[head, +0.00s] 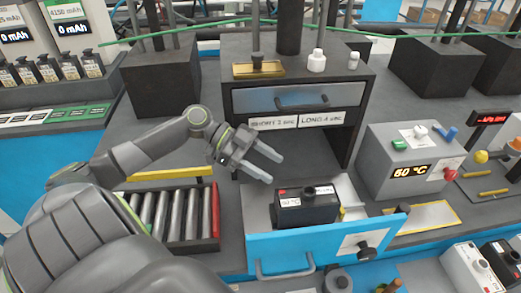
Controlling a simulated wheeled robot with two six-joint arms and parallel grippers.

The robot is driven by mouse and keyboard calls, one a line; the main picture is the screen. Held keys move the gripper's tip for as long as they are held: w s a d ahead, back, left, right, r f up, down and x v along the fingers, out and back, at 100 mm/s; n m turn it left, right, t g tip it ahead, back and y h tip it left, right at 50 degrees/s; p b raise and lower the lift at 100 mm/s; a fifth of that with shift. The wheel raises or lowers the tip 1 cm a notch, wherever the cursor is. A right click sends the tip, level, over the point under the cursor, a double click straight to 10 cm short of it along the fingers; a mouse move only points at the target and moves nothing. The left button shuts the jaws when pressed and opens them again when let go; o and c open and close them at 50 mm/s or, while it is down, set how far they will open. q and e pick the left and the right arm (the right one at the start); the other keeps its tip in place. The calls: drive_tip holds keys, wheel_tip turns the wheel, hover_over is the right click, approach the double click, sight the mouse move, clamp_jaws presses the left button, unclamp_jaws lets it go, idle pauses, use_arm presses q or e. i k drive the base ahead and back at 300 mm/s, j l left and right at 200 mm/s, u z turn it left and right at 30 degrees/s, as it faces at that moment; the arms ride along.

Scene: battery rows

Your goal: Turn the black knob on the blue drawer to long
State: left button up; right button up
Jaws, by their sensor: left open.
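The blue drawer (300,248) is pulled out at the lower middle, with a grey handle on its front. The black knob (367,253) sits on a white plate at the right of the drawer front; which way it points is too small to tell. The labels "SHORT 2 sec" (272,123) and "LONG 4 sec" (321,118) are on the dark cabinet above. My left gripper (275,169) is open and empty, above and behind the drawer, up and left of the knob and well apart from it. My right gripper is not in view.
A black battery box (305,207) stands in the open drawer. A rack of grey rollers (177,214) lies to the left. A grey box reading 60 °C (402,160) stands to the right. The dark cabinet (360,85) rises behind my left gripper.

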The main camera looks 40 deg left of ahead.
sight(366, 253)
drive_tip(key=k+j, duration=0.35)
drive_tip(key=j, duration=0.15)
drive_tip(key=k+j, duration=0.75)
drive_tip(key=j, duration=0.25)
drive_tip(key=k+j, duration=0.4)
drive_tip(key=j, duration=0.1)
